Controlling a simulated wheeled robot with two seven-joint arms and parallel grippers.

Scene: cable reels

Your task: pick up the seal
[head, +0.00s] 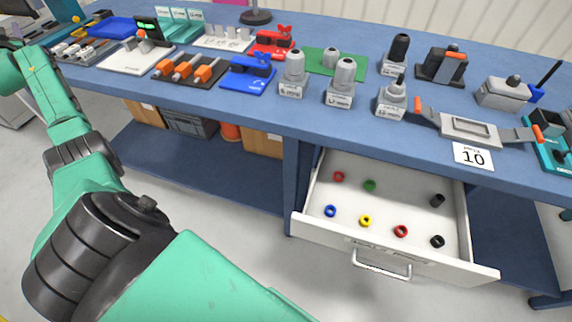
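Several small ring-shaped pieces lie apart in the open drawer, and I cannot tell which one is the seal. They are a red ring (338,177), a green one (369,185), a blue one (330,211), a yellow one (365,221), another red one (401,231), a black ring (437,241) and a taller black piece (437,201). The white drawer (312,195) is pulled out under the bench, and its handle faces the front. My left arm crosses the left side of the head view, but its gripper is not visible. My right gripper is not visible either.
The blue workbench (260,107) carries fixtures, including a blue clamp (248,75), a red clamp (272,42) and labelled grey bottles (342,80). A grey fixture (470,130) stands behind a "10" card (473,156). The lower shelf (205,160) has clear room left of the drawer.

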